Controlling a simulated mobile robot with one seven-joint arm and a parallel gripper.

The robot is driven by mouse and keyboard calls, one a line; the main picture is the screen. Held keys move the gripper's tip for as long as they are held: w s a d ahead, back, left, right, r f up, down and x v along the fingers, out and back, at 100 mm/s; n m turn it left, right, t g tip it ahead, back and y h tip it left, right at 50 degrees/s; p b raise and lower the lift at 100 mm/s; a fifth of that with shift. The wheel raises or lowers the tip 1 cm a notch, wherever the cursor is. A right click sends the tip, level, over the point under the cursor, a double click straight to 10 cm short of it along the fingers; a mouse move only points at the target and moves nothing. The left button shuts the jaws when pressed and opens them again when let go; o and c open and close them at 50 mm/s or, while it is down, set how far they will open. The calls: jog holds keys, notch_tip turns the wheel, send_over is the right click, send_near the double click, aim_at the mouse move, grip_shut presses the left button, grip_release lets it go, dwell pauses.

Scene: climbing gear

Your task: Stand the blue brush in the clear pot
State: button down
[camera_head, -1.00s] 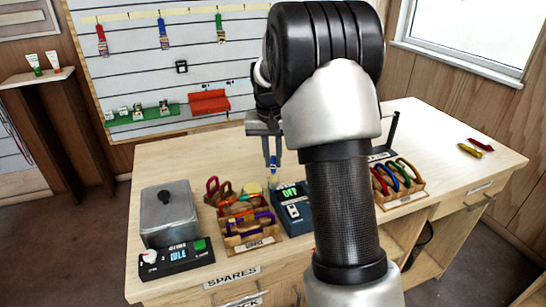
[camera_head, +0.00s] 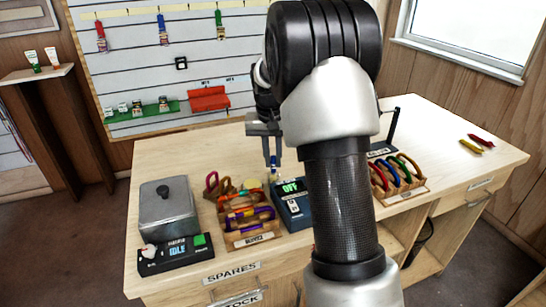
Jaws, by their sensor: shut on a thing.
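My gripper (camera_head: 267,150) points down above the back middle of the bench, left of my forearm. It is shut on a slim blue thing, which looks like the blue brush (camera_head: 275,162) and hangs roughly upright between the fingers. A small pale yellowish patch shows at its lower end, just behind the blue device; I cannot tell whether this is bristles or part of a pot. I cannot make out the clear pot for certain; it may be hidden by my arm or the device.
A blue device (camera_head: 291,207) reading OFF stands just in front of the brush. Left of it are a wooden organiser (camera_head: 250,240) with coloured gear and a grey metal box (camera_head: 168,212). Right of my arm is a rack of carabiners (camera_head: 408,189).

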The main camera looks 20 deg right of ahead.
jog(key=shift+f, duration=0.3)
jog(key=c, duration=1.6)
grip_release()
jog(key=r, duration=0.5)
jog(key=s+a+r+p, duration=0.1)
jog(key=r, duration=0.5)
jog(key=s+r+p, duration=0.1)
jog(key=r, duration=0.5)
jog(key=shift+a+r, duration=0.15)
jog(key=shift+a, duration=0.15)
